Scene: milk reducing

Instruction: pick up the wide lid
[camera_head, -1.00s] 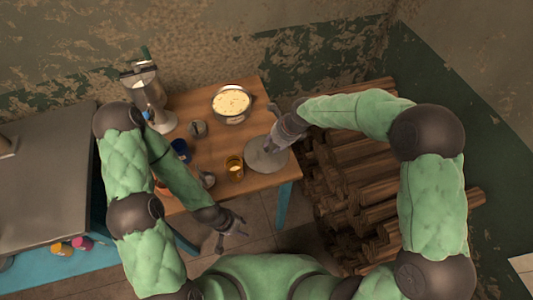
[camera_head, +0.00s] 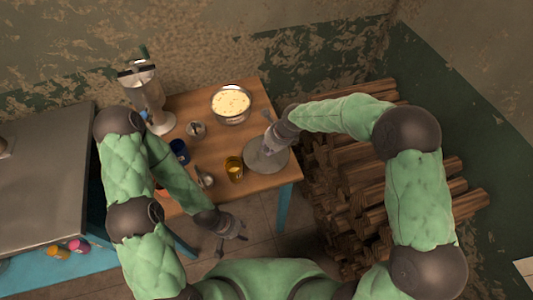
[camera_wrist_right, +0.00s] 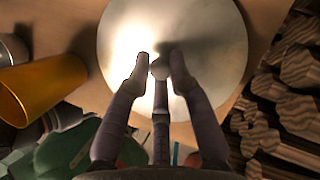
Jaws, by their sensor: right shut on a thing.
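The wide lid (camera_head: 262,160) is a round grey metal disc lying at the right side of the wooden table. It fills the upper middle of the right wrist view (camera_wrist_right: 205,25), with a small knob (camera_wrist_right: 160,68) at its centre. My right gripper (camera_head: 270,146) reaches down over the lid from above. In the wrist view its fingers (camera_wrist_right: 160,70) are closed in around the knob. The lid looks flat on the table; I cannot tell any gap beneath. My left gripper (camera_head: 235,235) is open and empty, in front of the table over the floor.
A pot of pale food (camera_head: 231,103) stands behind the lid. A yellow cup (camera_head: 234,168) stands just left of the lid. A blue cup (camera_head: 180,150) and small metal items are farther left, near a tall metal dispenser (camera_head: 145,90). Stacked logs (camera_head: 350,165) lie right of the table.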

